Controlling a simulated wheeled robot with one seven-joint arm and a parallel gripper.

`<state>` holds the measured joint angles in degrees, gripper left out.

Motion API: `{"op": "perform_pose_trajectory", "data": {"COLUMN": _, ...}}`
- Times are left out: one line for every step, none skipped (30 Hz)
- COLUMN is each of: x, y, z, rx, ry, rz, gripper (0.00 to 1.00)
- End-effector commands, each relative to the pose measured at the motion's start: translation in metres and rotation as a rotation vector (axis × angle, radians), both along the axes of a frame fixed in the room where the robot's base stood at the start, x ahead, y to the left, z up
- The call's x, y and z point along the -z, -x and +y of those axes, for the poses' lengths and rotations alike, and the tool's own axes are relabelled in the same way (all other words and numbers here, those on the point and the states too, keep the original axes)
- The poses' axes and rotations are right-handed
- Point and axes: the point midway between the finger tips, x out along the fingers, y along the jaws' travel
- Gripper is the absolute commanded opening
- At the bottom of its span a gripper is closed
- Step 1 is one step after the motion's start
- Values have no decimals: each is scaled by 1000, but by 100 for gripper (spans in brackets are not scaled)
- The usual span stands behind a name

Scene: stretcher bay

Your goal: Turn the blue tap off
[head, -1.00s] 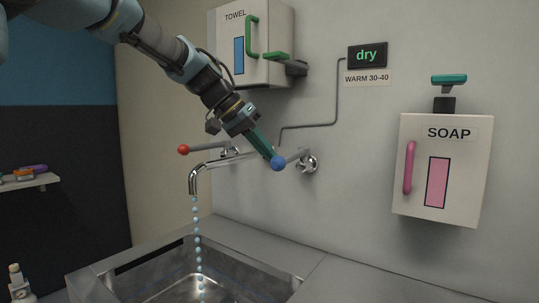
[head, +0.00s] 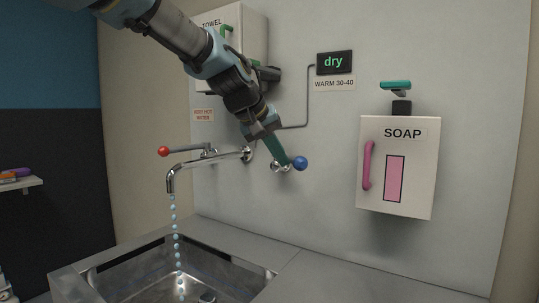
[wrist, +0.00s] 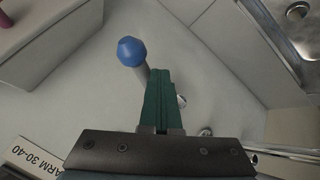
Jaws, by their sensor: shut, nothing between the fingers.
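The blue tap's round knob (head: 300,163) sits on a lever in front of its chrome wall mount, now a little right of it. My gripper (head: 286,158) is shut and empty, its green fingers just left of the knob, touching or very close. The wrist view shows the blue knob (wrist: 131,51) just beyond and left of the shut fingertips (wrist: 159,72); whether they touch is unclear. The lever is partly hidden behind the fingers. A stream of blue drops (head: 176,238) falls from the chrome spout (head: 171,182) into the sink.
A sign (head: 334,62) reads "dry" above "WARM 30-40". The soap dispenser (head: 397,185) hangs at right, the towel box (head: 258,40) above. The sink (head: 118,262) is below.

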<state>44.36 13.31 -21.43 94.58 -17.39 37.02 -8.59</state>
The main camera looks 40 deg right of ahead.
Motion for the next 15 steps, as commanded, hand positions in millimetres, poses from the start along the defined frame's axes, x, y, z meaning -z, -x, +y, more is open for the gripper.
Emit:
{"op": "perform_pose_trajectory", "data": {"x": -1, "y": 3, "z": -3, "rx": 2, "ry": 0, "rz": 0, "gripper": 0}}
{"op": "perform_pose_trajectory", "data": {"x": -1, "y": 4, "z": -4, "rx": 2, "ry": 0, "rz": 0, "gripper": 0}}
{"op": "perform_pose_trajectory", "data": {"x": 0, "y": 5, "z": -5, "rx": 2, "ry": -1, "rz": 1, "gripper": 0}}
{"op": "perform_pose_trajectory", "data": {"x": 0, "y": 6, "z": -6, "rx": 2, "ry": -1, "rz": 1, "gripper": 0}}
{"op": "perform_pose_trajectory", "data": {"x": 0, "y": 6, "z": -7, "rx": 3, "ry": 0, "rz": 2, "gripper": 0}}
{"op": "perform_pose_trajectory", "data": {"x": 0, "y": 7, "z": -8, "rx": 3, "ry": 0, "rz": 2, "gripper": 0}}
{"op": "perform_pose_trajectory", "data": {"x": 0, "y": 8, "z": -9, "rx": 3, "ry": 0, "rz": 2, "gripper": 0}}
{"op": "perform_pose_trajectory", "data": {"x": 0, "y": 8, "z": -9, "rx": 3, "ry": 1, "rz": 1, "gripper": 0}}
{"op": "perform_pose_trajectory", "data": {"x": 0, "y": 9, "z": -10, "rx": 3, "ry": 1, "rz": 1, "gripper": 0}}
{"op": "perform_pose_trajectory", "data": {"x": 0, "y": 9, "z": -10, "rx": 3, "ry": 1, "rz": 1, "gripper": 0}}
{"op": "perform_pose_trajectory", "data": {"x": 0, "y": 9, "z": -11, "rx": 4, "ry": 2, "rz": 1, "gripper": 0}}
{"op": "perform_pose_trajectory", "data": {"x": 0, "y": 10, "z": -11, "rx": 4, "ry": 3, "rz": 2, "gripper": 0}}
{"op": "perform_pose_trajectory", "data": {"x": 0, "y": 10, "z": -11, "rx": 4, "ry": 3, "rz": 2, "gripper": 0}}
{"op": "perform_pose_trajectory", "data": {"x": 0, "y": 10, "z": -12, "rx": 5, "ry": 3, "rz": 2, "gripper": 0}}
{"op": "perform_pose_trajectory", "data": {"x": 0, "y": 11, "z": -12, "rx": 5, "ry": 3, "rz": 2, "gripper": 0}}
